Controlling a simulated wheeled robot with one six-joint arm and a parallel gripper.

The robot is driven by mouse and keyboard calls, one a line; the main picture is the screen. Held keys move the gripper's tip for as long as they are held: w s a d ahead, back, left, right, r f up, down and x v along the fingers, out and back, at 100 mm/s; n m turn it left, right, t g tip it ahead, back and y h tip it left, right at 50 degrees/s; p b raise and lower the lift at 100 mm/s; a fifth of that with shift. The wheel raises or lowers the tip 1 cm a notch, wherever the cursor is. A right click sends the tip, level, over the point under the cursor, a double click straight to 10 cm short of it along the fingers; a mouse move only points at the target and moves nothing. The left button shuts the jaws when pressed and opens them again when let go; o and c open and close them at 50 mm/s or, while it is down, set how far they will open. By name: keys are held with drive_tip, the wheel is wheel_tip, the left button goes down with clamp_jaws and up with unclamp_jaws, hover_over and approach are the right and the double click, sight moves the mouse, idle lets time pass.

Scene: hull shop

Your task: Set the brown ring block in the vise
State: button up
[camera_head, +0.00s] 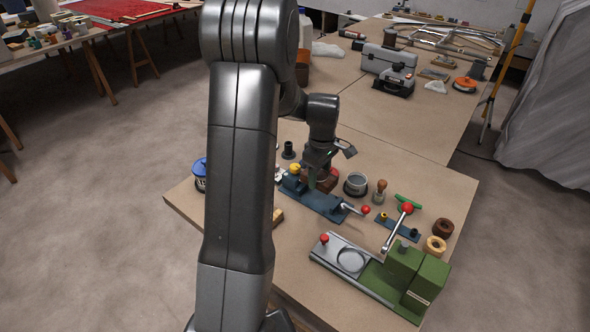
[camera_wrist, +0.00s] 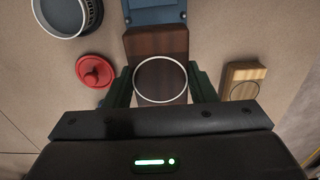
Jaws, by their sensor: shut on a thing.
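The brown ring block (camera_wrist: 157,42) is a dark wooden block with a pale ring on its upper face. In the wrist view it lies between the two fingers of my gripper (camera_wrist: 161,84), which is shut on it. Its far end meets or overlaps a blue metal part (camera_wrist: 155,12), likely the vise. In the head view my gripper (camera_head: 320,172) is low over the blue vise (camera_head: 322,205), which has a lever with a red ball (camera_head: 365,209). The gripper partly hides the block there. I cannot tell whether the block rests on the vise.
A grey cup (camera_head: 356,183), a wooden-handled stamp (camera_head: 380,190) and a small blue plate (camera_head: 398,228) stand to the right. A green and grey fixture (camera_head: 385,270) fills the front right. A red knob (camera_wrist: 95,71) and a light wooden block (camera_wrist: 243,80) flank the gripper.

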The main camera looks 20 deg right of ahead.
sight(321, 175)
drive_tip(key=shift+d+f, duration=0.15)
drive_tip(key=shift+f, duration=0.05)
drive_tip(key=shift+f+b, duration=2.05)
drive_tip(key=shift+f, duration=0.65)
drive_tip(key=shift+f+b, duration=0.35)
drive_tip(key=shift+f, duration=0.25)
drive_tip(key=o, duration=0.7)
drive_tip(key=shift+o, duration=0.2)
drive_tip(key=shift+r, duration=0.15)
drive_tip(key=shift+r+p, duration=3.95)
drive_tip(key=shift+r, duration=1.5)
drive_tip(key=shift+f, duration=0.2)
